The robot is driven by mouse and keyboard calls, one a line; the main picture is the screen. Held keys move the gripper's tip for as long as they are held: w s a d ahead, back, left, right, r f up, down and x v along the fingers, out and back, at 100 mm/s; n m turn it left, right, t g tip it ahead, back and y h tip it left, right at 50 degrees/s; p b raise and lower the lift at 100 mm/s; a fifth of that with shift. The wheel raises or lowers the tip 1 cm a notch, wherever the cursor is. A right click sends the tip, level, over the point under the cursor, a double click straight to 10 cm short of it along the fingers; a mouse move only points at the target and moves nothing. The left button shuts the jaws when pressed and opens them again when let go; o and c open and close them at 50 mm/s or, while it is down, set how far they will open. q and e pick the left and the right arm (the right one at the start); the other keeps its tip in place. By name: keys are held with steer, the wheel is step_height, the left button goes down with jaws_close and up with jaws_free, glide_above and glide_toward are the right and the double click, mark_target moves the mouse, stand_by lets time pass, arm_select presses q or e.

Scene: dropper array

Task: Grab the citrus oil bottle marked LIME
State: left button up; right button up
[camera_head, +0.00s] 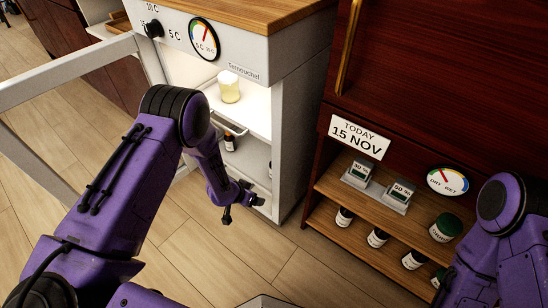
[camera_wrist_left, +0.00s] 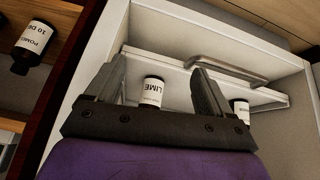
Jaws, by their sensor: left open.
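The bottle marked LIME (camera_wrist_left: 152,92) shows in the left wrist view, a dark bottle with a white label, inside the white cooler cabinet. It appears between the two spread fingers of my left gripper (camera_wrist_left: 160,70), beyond them and apart from them. In the head view my left gripper (camera_head: 243,203) is in front of the cooler's lower opening, open and empty. A small bottle (camera_head: 270,169) partly shows at the cooler's right wall there; its label cannot be read. My right arm is at the right edge; its gripper is not in view.
Another bottle (camera_head: 230,141) stands in the cooler (camera_head: 291,120), left of my gripper. A pale yellow jar (camera_head: 229,88) is on the upper shelf. The open cooler door (camera_head: 70,72) is at left. The wooden shelves (camera_head: 325,187) at right hold several labelled bottles.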

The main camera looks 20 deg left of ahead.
arm_select(q)
steer(key=shift+m, duration=0.6)
steer(key=w+d+b, duration=0.1)
steer(key=w, duration=0.4)
steer(key=w+d+b, duration=0.1)
steer(key=w+b, duration=0.1)
steer(key=w, duration=0.3)
steer(key=w+d+r+b, duration=0.1)
steer(key=w+b, duration=0.1)
steer(key=w, duration=0.3)
steer(key=shift+d, duration=0.2)
steer(key=shift+w+d+f+b, duration=0.1)
steer(key=shift+b, duration=0.3)
arm_select(e)
step_height(320, 180, down, 4)
steer(key=shift+a+f, duration=0.15)
steer(key=shift+f, duration=0.1)
arm_select(q)
steer(key=c, duration=1.2)
